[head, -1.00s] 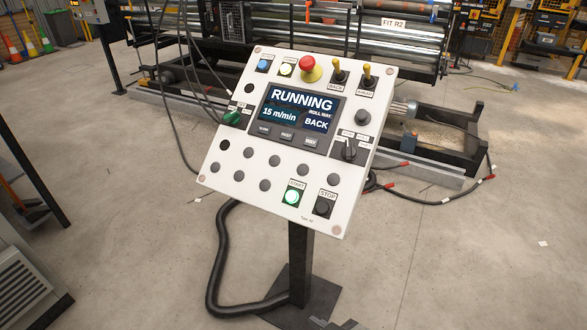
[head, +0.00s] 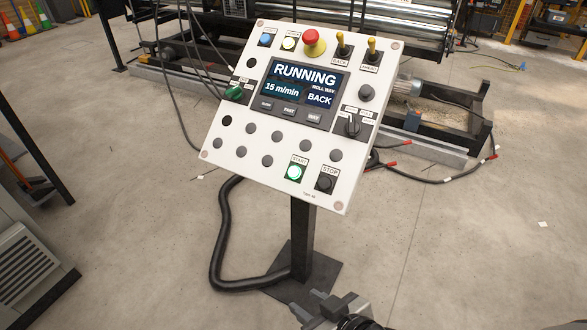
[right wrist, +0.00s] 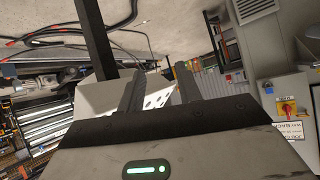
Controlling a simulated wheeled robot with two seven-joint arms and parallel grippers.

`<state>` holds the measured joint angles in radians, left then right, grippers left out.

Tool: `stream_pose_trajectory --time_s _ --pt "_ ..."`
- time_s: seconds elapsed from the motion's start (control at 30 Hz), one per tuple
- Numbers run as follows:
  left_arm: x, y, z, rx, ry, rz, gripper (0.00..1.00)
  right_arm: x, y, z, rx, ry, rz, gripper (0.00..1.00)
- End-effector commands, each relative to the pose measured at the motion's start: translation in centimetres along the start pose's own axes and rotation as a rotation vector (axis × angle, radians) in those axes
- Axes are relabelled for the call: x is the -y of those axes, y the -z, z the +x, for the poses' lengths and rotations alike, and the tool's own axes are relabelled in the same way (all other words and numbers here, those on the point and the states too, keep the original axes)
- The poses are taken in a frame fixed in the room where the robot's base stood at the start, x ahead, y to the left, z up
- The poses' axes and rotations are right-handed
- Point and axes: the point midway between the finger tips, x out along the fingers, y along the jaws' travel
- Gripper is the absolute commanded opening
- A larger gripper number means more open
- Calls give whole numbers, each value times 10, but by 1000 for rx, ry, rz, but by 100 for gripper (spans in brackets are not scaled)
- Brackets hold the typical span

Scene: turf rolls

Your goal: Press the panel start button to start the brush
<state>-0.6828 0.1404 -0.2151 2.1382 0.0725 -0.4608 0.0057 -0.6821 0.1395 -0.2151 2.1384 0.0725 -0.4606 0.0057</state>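The white control panel (head: 235,150) stands tilted on a dark post. Its green START button (head: 294,172) glows near the lower edge, left of the dark STOP button (head: 325,183). The screen (head: 303,92) reads RUNNING, 15 m/min, BACK. My right gripper (head: 322,303) is at the bottom of the head view, below the panel and apart from the button. In the right wrist view its two fingers (right wrist: 158,88) stand apart with nothing between them, and part of the white panel (right wrist: 157,95) shows beyond. My left gripper is not in view.
A red mushroom button (head: 313,41) and yellow-tipped levers (head: 371,46) stick up along the panel's top. A black hose (head: 222,235) loops beside the post (head: 302,240). The roller machine (head: 410,35) stands behind. Concrete floor is open at the right.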

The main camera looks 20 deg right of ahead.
Motion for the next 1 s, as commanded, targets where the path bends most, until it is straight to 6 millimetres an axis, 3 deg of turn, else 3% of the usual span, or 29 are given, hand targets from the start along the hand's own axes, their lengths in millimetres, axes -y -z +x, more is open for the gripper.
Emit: stream_pose_trajectory --time_s 0.33,0.47,1.0 --pt "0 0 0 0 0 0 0 0 0 0 0 0 0 35" --pt "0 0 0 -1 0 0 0 0 0 0 0 0 0 0" --pt "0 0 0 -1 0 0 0 0 0 0 1 0 0 0"
